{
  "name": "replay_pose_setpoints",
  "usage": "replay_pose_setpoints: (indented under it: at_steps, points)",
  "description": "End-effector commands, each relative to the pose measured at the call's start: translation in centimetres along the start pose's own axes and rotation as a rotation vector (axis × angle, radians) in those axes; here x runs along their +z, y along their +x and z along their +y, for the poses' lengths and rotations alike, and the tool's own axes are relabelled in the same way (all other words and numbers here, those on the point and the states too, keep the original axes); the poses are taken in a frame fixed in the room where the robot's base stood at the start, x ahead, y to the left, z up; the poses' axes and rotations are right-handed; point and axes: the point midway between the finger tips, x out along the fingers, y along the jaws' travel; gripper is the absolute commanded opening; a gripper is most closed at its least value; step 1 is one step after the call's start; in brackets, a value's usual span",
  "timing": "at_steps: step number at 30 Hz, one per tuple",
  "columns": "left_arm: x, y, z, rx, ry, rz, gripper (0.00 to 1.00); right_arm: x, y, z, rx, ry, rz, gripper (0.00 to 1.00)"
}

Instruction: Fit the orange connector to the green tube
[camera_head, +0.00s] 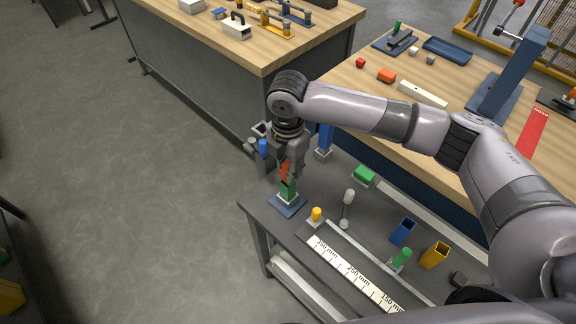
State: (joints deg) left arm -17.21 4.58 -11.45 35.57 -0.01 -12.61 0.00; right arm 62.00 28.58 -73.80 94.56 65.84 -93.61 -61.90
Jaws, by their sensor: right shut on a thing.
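My right gripper (288,170) points down at the far left corner of the grey bench. It is shut on the orange connector (284,168), which is partly hidden between the fingers. The green tube (288,190) stands upright in a light collar on a blue base plate (287,207), directly under the connector. The connector's lower end meets the top of the tube in the picture. I cannot tell whether it is around the tube, resting on it or slightly above it. My left gripper is not in view.
The grey bench (262,207) also holds a yellow peg (316,214), a white-topped rod (348,197), a green block (364,176), a ruler strip (352,275), and blue (402,231) and yellow (434,254) square tubes. A blue post (325,138) stands just behind the gripper.

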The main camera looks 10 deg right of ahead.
Motion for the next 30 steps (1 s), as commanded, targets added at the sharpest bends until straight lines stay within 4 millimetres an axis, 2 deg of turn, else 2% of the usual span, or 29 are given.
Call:
replay_pose_setpoints:
  at_steps: [18, 30]
  points:
    - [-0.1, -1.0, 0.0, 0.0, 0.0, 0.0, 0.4, 0.0, -0.1, 0.0, 0.0, 0.001, 0.0, 0.05]
    - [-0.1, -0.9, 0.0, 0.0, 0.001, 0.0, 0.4, 0.0, 0.0, 0.0, 0.0, 0.0, 0.0, 0.05]
